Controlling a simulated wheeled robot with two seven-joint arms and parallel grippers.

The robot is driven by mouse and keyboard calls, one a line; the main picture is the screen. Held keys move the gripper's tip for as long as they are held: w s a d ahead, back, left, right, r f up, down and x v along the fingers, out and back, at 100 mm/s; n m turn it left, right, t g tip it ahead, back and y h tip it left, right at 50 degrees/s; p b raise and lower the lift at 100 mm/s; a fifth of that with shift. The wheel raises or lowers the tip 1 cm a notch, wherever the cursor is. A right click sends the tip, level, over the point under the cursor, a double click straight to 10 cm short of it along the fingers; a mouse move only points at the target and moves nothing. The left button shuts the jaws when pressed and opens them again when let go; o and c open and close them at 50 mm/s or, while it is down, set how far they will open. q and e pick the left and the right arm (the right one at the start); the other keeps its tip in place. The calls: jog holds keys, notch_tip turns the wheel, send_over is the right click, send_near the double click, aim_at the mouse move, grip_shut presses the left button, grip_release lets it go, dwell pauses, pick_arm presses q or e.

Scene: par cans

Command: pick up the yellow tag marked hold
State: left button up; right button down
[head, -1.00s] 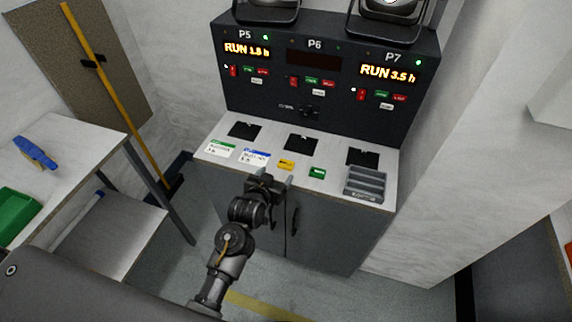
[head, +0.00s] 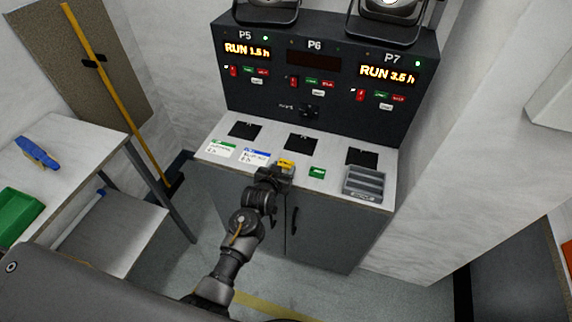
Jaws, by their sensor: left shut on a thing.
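The yellow tag (head: 286,162) is at the front part of the white counter top, between a blue-striped card and a green tag. My left gripper (head: 284,170) is at the counter's front edge and shut on the yellow tag. The gripper covers the tag's lower part. Whether the tag is clear of the counter I cannot tell, and its lettering is too small to read. My right gripper is not in view.
The green tag (head: 317,172) lies just right of the gripper, with a grey slotted tray (head: 364,184) further right. A blue-striped card (head: 254,156) and a green-striped card (head: 220,149) lie left. The black control panel (head: 320,104) rises behind.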

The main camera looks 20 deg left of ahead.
pick_arm(q)
jog(key=shift+r, duration=0.1)
jog(key=shift+c, duration=0.2)
notch_tip(320, 180, up, 10)
jog(key=shift+b, duration=0.35)
